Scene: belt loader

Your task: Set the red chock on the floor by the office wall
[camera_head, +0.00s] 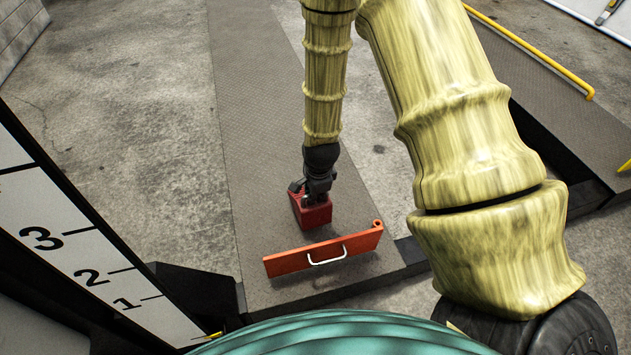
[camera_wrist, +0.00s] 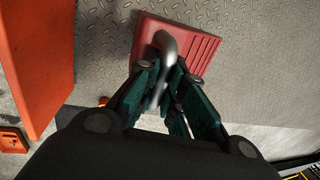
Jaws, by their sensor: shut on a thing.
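The red chock (camera_head: 313,214) is a ribbed block with a grey metal handle. In the head view it is over the dark tread-plate strip, under my gripper (camera_head: 318,190). In the wrist view the chock (camera_wrist: 202,48) lies just beyond the fingers. My gripper (camera_wrist: 168,100) is shut on the chock's handle. I cannot tell whether the chock touches the plate. Bare concrete floor (camera_head: 130,130) shows left of the strip. A grey block wall (camera_head: 18,38) stands at the far upper left; I cannot tell whether it is the office wall.
An orange-red flap with a white handle (camera_head: 325,252) stands close in front of the chock; it also shows in the wrist view (camera_wrist: 38,55). A numbered white board (camera_head: 80,245) is at the left. A yellow rail (camera_head: 530,50) runs at the right.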

